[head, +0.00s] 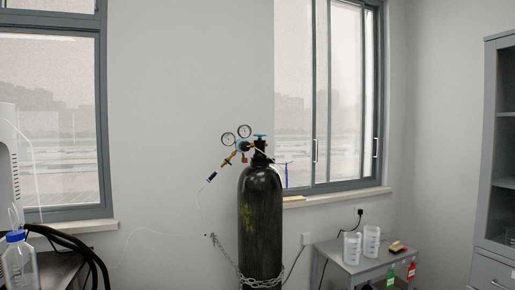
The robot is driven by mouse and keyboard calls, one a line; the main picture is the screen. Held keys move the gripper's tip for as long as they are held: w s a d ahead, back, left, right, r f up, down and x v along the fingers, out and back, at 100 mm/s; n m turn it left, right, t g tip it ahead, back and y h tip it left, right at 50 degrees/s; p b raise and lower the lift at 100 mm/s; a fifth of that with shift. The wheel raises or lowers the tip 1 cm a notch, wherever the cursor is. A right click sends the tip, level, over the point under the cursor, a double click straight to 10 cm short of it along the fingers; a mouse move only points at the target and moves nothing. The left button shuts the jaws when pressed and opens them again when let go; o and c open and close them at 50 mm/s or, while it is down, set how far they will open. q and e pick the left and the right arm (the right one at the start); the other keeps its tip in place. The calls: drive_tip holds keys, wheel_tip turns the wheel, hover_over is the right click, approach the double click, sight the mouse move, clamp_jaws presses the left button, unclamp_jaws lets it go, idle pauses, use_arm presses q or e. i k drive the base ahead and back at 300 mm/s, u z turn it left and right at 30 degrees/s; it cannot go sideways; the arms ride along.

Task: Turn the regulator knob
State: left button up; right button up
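A dark gas cylinder (261,215) stands upright against the wall in the middle of the head view, with a chain around its lower part. A brass-coloured regulator with two round gauges, a left gauge (228,138) and a right gauge (244,131), is attached at its top on the left side. A small blue-green handle (260,136) sits on top of the cylinder valve. A small blue part shows on the regulator body; it is too small to tell whether it is the regulator knob. Neither of my grippers is in view.
A grey side table (365,262) with two clear beakers (352,247) stands right of the cylinder. A grey cabinet (493,160) is at the right edge. A dark-topped bench with a blue-capped bottle (17,262) and black hoses is at lower left.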

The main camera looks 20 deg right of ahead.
sight(245, 146)
drive_tip(key=k, duration=0.15)
drive_tip(key=z, duration=1.9)
drive_tip(key=i, duration=1.5)
drive_tip(key=u, duration=2.3)
